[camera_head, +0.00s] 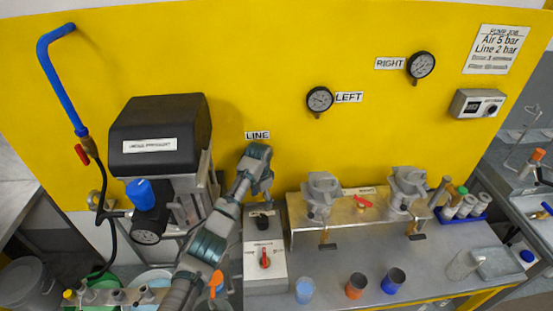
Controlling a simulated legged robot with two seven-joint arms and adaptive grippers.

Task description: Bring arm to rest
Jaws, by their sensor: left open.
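My left arm comes up from the lower left, and its gripper (258,163) is in front of the yellow panel (290,50), just below the LINE label (257,135). The gripper is open, and I see nothing between its fingers. It covers whatever is on the panel directly behind it. Below it stands a grey control box (279,272) with a red switch (264,258) and a black knob (262,220) on top; the gripper appears apart from both. My right gripper is not in view.
A black-hooded machine (160,128) stands close left of my arm. Two agitators (321,192) (408,186) sit on a metal stand to the right. Blue (393,281), orange (356,285) and pale blue (305,291) cups stand in front. Gauges (320,100) (421,65) hang on the panel.

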